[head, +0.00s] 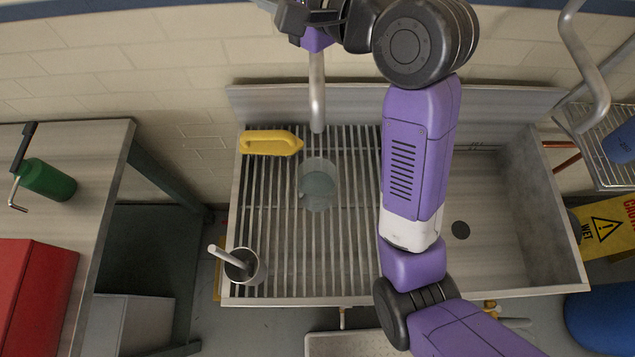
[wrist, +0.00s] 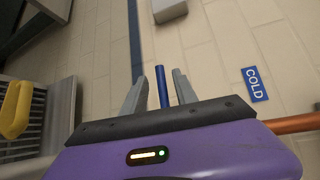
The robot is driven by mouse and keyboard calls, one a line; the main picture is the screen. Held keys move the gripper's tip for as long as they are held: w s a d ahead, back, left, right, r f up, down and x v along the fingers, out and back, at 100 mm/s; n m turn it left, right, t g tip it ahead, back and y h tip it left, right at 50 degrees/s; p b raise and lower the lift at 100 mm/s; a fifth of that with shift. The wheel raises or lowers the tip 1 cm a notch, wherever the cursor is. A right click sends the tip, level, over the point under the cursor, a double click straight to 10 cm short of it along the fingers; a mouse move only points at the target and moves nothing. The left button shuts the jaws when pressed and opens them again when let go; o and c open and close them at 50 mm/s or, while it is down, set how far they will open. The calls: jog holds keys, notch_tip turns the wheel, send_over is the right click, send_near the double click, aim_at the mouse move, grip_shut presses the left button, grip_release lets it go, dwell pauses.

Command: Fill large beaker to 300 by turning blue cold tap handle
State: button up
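The large clear beaker (head: 318,187) stands on the slatted drainboard (head: 343,240) under the metal spout (head: 317,95). It seems to hold some pale liquid; its scale and level are too small to read. In the wrist view, the blue cold tap handle (wrist: 162,88) is a thin bar standing between my two fingertips. My gripper (wrist: 160,90) is open around it, with a small gap on each side. A blue COLD label (wrist: 256,84) is on the wall to the right. In the head view my gripper is at the top edge, mostly hidden.
A yellow bottle (head: 270,143) lies behind the beaker to the left. A metal cup with a rod (head: 240,265) stands at the drainboard's front left corner. The sink basin (head: 500,215) is right of my arm. A bench (head: 65,150) with a green container (head: 47,178) is left.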

jog(key=v, duration=0.7)
jog(key=shift+s+d, duration=0.15)
jog(key=shift+d, duration=0.1)
